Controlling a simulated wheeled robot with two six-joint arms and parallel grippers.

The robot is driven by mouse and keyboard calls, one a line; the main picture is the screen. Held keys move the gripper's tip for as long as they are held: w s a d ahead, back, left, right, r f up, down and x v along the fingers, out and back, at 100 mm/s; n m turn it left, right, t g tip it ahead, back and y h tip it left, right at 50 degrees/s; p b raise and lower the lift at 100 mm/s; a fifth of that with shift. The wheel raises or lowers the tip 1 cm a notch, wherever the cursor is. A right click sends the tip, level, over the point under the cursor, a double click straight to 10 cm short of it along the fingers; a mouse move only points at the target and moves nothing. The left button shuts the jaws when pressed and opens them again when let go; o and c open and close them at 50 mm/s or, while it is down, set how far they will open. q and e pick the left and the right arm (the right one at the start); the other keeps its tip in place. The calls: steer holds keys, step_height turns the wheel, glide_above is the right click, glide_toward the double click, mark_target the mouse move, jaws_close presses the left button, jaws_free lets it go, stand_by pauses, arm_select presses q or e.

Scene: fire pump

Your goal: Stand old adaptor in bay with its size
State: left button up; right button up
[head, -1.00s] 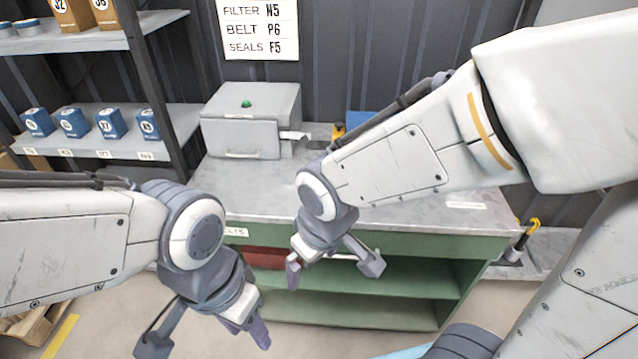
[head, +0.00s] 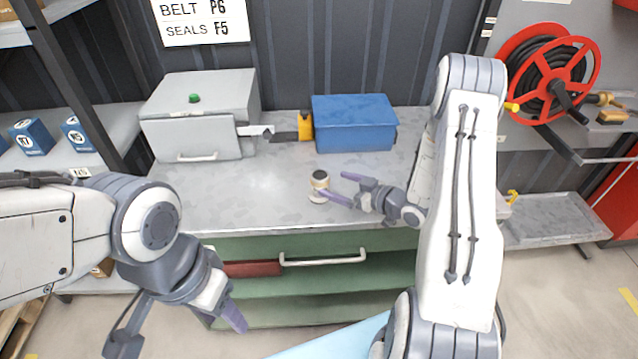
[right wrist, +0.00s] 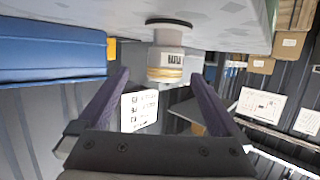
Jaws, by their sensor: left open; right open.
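A small adaptor (head: 320,184), cream and tan with a dark top, stands upright on the grey bench top near its front edge. In the right wrist view, which looks upside down, the adaptor (right wrist: 165,55) has a white band with lettering too small to read surely. My right gripper (head: 336,185) is open and level with it, fingertips pointing left at it. The wrist view shows the adaptor centred between the fingers, near or just beyond their tips; contact cannot be told. My left gripper (head: 178,332) is open and empty, low in front of the bench. I cannot make out sized bays.
A grey box with a green button (head: 195,120) and a blue box (head: 354,122) stand at the bench's back, with a yellow-black item (head: 305,127) between them. A red hose reel (head: 548,80) hangs at right. Shelves with blue boxes (head: 32,136) stand left. The bench's middle is clear.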

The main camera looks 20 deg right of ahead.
mark_target(328, 182)
steer(key=x, duration=0.3)
steer(key=shift+w+a+p, duration=0.3)
steer(key=shift+a+p, duration=0.05)
steer(key=p+x, duration=0.1)
steer(key=x, duration=0.1)
steer(key=p+x, duration=0.1)
steer(key=x, duration=0.1)
steer(key=shift+w+a, duration=0.2)
steer(key=shift+a, duration=0.25)
steer(key=shift+w+a+f, duration=0.1)
steer(key=shift+w+f, duration=0.15)
steer(key=shift+r, duration=0.1)
jaws_close()
